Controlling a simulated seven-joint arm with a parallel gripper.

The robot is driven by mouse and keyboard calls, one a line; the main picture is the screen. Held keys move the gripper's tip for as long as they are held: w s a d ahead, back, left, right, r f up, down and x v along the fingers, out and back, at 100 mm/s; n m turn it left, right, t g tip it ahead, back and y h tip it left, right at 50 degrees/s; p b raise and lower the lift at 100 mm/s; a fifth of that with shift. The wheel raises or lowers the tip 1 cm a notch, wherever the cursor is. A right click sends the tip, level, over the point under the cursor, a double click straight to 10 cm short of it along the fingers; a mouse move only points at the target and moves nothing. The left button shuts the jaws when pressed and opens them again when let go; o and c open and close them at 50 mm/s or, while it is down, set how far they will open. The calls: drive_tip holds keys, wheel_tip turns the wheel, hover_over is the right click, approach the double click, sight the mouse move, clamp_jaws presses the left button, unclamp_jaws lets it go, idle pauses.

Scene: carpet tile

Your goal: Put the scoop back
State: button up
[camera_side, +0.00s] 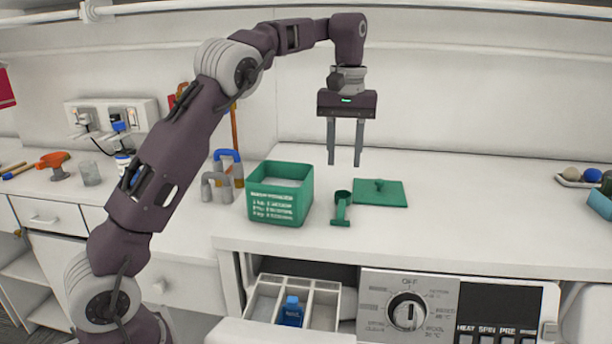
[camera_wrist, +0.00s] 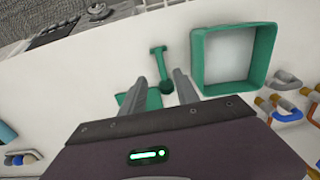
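A green scoop (camera_side: 341,208) lies on the white worktop between an open green box and its flat green lid. The box (camera_side: 280,215) stands upright, with pale contents inside and white lettering on its front. The lid (camera_side: 392,199) lies flat to the right of the scoop, handle up. My gripper (camera_side: 344,163) hangs above the scoop and lid, fingers down, apart and empty. In the wrist view the scoop (camera_wrist: 158,60) shows just beyond the fingertips (camera_wrist: 159,76), the box (camera_wrist: 197,62) is to its right, and the lid (camera_wrist: 126,99) is partly hidden behind the fingers.
Below the worktop's front edge, an open drawer (camera_side: 325,291) holds a blue bottle (camera_side: 290,312), beside a washer panel (camera_side: 450,305). Pipe fittings (camera_side: 218,185) stand left of the box. A tray of balls (camera_side: 575,178) is at the far right.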

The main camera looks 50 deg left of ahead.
drive_tip(key=s+d+r+m+t, duration=0.2)
drive_tip(key=s+d+r, duration=0.1)
drive_tip(key=s, duration=0.5)
drive_tip(key=s+d+r+m+t, duration=0.1)
drive_tip(key=s+d+r+m, duration=0.15)
drive_tip(key=s, duration=0.55)
drive_tip(key=s+d+f+m+t, duration=0.1)
drive_tip(key=s+f, duration=0.3)
drive_tip(key=s, duration=0.4)
drive_tip(key=s+d+f+m+t, duration=0.1)
drive_tip(key=s+d+f+m, duration=0.2)
drive_tip(key=s, duration=0.5)
drive_tip(key=shift+d+f+t, duration=0.3)
drive_tip(key=shift+f, duration=0.3)
